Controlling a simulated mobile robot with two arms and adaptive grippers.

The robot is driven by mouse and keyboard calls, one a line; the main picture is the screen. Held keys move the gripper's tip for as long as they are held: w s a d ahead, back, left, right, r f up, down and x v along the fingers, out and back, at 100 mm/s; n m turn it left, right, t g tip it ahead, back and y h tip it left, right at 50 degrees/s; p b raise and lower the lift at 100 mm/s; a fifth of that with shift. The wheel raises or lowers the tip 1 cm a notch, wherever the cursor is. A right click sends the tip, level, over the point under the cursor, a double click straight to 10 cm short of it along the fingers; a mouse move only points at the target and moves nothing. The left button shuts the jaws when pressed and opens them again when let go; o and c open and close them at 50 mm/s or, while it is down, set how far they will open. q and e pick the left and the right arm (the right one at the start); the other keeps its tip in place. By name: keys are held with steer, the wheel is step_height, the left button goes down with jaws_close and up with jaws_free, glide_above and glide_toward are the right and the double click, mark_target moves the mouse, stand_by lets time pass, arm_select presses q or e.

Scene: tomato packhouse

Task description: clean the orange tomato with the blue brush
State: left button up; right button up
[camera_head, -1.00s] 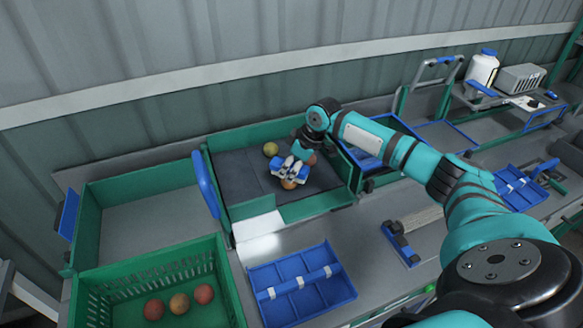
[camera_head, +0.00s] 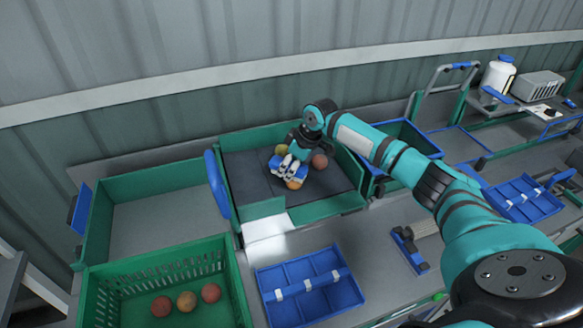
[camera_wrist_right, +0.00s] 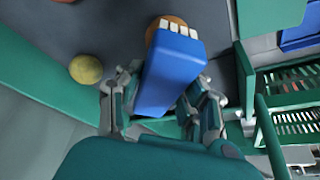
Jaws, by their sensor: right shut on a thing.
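My right gripper (camera_head: 290,167) is shut on the blue brush (camera_wrist_right: 172,75), inside the green-walled tray with a dark floor (camera_head: 247,185). The brush's pale bristles show at its far end in the right wrist view. The orange tomato (camera_head: 293,184) lies on the dark floor right by the brush. It also shows in the wrist view (camera_wrist_right: 163,24), partly hidden behind the bristles. Brush and tomato appear to touch, but I cannot be sure. My left gripper is not in view.
A yellowish tomato (camera_head: 282,149) and a red tomato (camera_head: 319,161) lie close by in the same tray. A green crate (camera_head: 240,290) with three tomatoes stands front left. A blue divided tray (camera_head: 310,285) sits in front. The grey bin (camera_head: 165,222) at left is empty.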

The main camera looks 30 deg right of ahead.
mark_target(305, 169)
steer(key=shift+s+d+p, duration=0.2)
steer(key=shift+s+p, duration=0.1)
steer(key=shift+p, duration=0.15)
steer(key=shift+s+d+p, duration=0.4)
steer(key=shift+s+p, duration=0.1)
steer(key=shift+s, duration=0.2)
steer(key=shift+s+d+p, duration=0.35)
steer(key=shift+s+p, duration=0.15)
steer(key=shift+s, duration=0.2)
steer(key=shift+s+d, duration=0.1)
steer(key=shift+s, duration=0.15)
steer(key=shift+f, duration=0.1)
steer(key=shift+w+a+b, duration=0.1)
steer(key=shift+w+a, duration=0.25)
steer(key=shift+w, duration=0.3)
steer(key=shift+w+a+b, duration=0.1)
steer(key=shift+w+a, duration=0.25)
steer(key=shift+w, duration=0.35)
steer(key=shift+w+a+b, duration=0.1)
steer(key=shift+w+a, duration=0.25)
steer(key=shift+w, duration=0.3)
steer(key=shift+r, duration=0.2)
